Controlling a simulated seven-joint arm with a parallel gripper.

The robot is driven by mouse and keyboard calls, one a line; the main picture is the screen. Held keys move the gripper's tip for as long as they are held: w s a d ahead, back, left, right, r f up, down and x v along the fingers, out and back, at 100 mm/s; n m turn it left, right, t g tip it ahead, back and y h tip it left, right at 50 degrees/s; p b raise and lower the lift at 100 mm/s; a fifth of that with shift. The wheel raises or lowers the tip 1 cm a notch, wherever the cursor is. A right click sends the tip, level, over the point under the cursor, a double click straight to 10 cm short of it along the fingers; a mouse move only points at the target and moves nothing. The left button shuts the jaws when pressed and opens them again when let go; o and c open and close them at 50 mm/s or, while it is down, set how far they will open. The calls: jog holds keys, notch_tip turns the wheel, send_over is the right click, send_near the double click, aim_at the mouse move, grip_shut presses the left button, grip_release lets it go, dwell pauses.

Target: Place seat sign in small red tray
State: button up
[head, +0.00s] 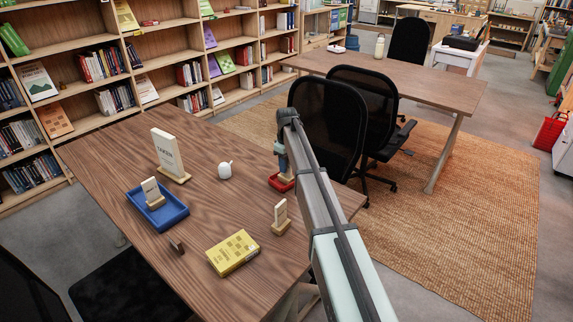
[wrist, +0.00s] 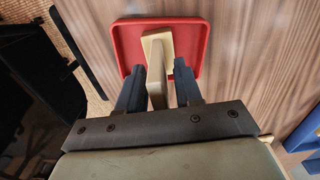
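The small red tray (wrist: 127,52) is under my gripper (wrist: 160,75) in the wrist view. It also shows in the head view (head: 279,187), partly behind my arm. A small sign (wrist: 157,48) with a pale wooden base is over the tray floor, its upright plate pointing towards the camera. My fingers are on either side of the plate, and a narrow gap seems to show beside it, so the gripper looks slightly open. Whether the base touches the tray floor is hard to tell.
Another small sign (head: 281,214) stands left of my arm, and one stands in the blue tray (head: 172,216). A tall sign (head: 167,152), a white round object (head: 225,170), a yellow box (head: 232,252) and a small brown piece (head: 177,246) share the table. Black chairs stand behind.

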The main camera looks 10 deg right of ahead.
jog(key=shift+o, duration=0.4)
jog(key=shift+r, duration=0.1)
notch_tip(320, 180, up, 12)
jog(key=shift+r, duration=0.1)
